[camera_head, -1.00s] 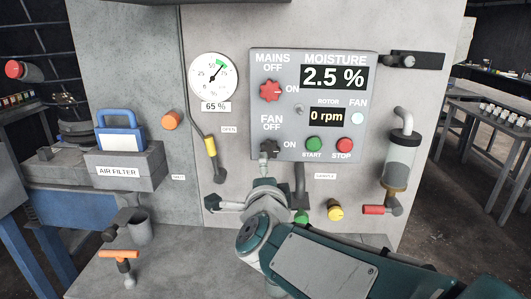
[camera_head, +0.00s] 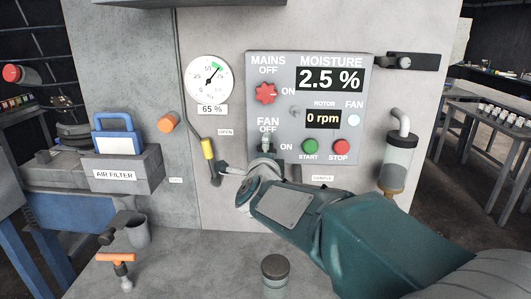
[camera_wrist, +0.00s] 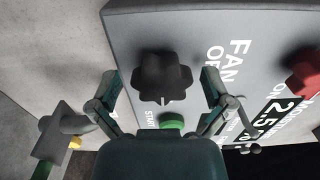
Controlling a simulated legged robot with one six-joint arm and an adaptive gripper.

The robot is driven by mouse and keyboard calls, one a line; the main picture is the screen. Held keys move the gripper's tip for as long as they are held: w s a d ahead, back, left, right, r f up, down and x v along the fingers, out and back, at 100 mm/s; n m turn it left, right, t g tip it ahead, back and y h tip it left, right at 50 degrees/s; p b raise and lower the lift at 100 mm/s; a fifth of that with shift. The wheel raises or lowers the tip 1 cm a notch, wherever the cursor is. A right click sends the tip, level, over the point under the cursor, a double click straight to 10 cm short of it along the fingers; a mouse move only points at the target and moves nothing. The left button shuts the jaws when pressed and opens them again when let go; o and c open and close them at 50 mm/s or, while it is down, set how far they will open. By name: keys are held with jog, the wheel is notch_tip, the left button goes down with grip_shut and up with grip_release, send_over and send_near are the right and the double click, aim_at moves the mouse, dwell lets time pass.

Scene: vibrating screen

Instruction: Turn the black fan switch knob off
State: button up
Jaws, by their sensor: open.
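The black fan switch knob (camera_wrist: 163,77) is star-shaped and sits on the grey control panel (camera_wrist: 160,25), beside the FAN OFF lettering. A small light mark on its rim points down in the wrist view, the panel's right or ON side. My gripper (camera_wrist: 158,84) is open, with one finger on each side of the knob in the picture and gaps between. I cannot tell whether it touches. In the head view my gripper (camera_head: 265,143) covers most of the knob below FAN OFF.
A red mains knob (camera_head: 265,93) sits above, with green START (camera_head: 310,146) and red STOP (camera_head: 340,146) buttons to the right. A yellow-handled lever (camera_head: 208,150) is left of the panel. A dark-lidded jar (camera_head: 275,268) stands in front, below my arm.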

jog(key=shift+a, duration=0.15)
jog(key=c, duration=1.1)
jog(key=shift+f+n, duration=0.1)
jog(key=shift+n, duration=0.3)
jog(key=n, duration=1.7)
jog(key=o, duration=1.1)
